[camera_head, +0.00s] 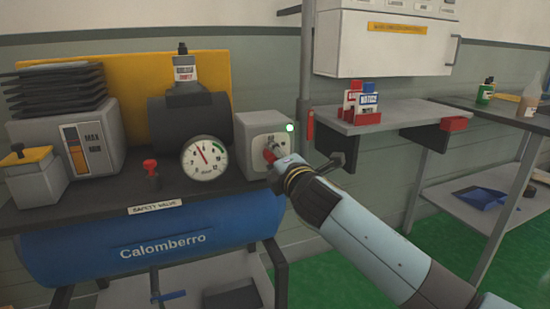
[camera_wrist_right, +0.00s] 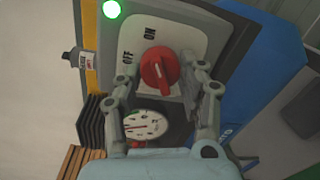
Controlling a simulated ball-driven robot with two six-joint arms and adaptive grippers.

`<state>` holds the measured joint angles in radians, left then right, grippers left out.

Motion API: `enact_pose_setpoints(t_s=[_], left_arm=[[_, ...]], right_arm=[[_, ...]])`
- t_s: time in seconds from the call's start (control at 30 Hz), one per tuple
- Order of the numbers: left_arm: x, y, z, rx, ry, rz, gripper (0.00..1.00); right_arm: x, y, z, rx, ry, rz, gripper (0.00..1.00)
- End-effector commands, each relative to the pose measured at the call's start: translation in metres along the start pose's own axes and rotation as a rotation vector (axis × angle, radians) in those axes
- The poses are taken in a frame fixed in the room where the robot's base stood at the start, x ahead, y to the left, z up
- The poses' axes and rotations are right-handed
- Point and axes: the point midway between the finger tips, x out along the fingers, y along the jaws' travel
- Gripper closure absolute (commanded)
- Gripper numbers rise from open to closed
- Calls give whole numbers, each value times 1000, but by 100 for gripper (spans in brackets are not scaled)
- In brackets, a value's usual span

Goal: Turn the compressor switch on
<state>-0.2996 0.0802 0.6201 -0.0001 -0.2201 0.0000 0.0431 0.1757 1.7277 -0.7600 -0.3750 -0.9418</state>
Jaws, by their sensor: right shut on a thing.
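The compressor switch box (camera_head: 250,135) is a grey box at the right end of the compressor top. A green lamp (camera_head: 289,127) glows on its upper corner. Its red round knob (camera_wrist_right: 158,68) sits on a light plate marked OFF and ON, and the lamp shows lit in the wrist view too. My right gripper (camera_head: 275,158) is at the box front, with its fingers (camera_wrist_right: 165,88) on both sides of the knob, shut on it. The knob's exact pointing direction is hard to tell. My left gripper is not in view.
A pressure gauge (camera_head: 205,158) stands left of the box, above the blue Calomberro tank (camera_head: 150,245). A red safety valve (camera_head: 150,168) is further left.

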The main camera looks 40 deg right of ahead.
Motion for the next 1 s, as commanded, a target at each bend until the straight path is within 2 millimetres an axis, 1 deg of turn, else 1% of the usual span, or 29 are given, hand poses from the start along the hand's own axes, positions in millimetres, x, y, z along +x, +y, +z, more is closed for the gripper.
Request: enact_pose_setpoints(t_s=[0.43, 0.47, 0.6, 0.63, 0.87, 0.93, 1.0], left_arm=[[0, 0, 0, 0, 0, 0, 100], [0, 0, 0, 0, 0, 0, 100], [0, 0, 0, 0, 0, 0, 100], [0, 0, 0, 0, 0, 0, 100], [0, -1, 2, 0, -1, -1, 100], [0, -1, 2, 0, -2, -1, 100], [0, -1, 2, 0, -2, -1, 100]], right_arm=[[0, -1, 0, 11, 1, -3, 92], [0, -1, 0, 11, 1, -3, 56], [0, -1, 0, 10, 1, -2, 38], [0, -1, 0, 10, 1, -2, 37], [0, 0, 0, 9, 1, -1, 37], [-3, -1, 0, 9, 1, -2, 37], [-11, -1, 0, 9, 1, -2, 37]])
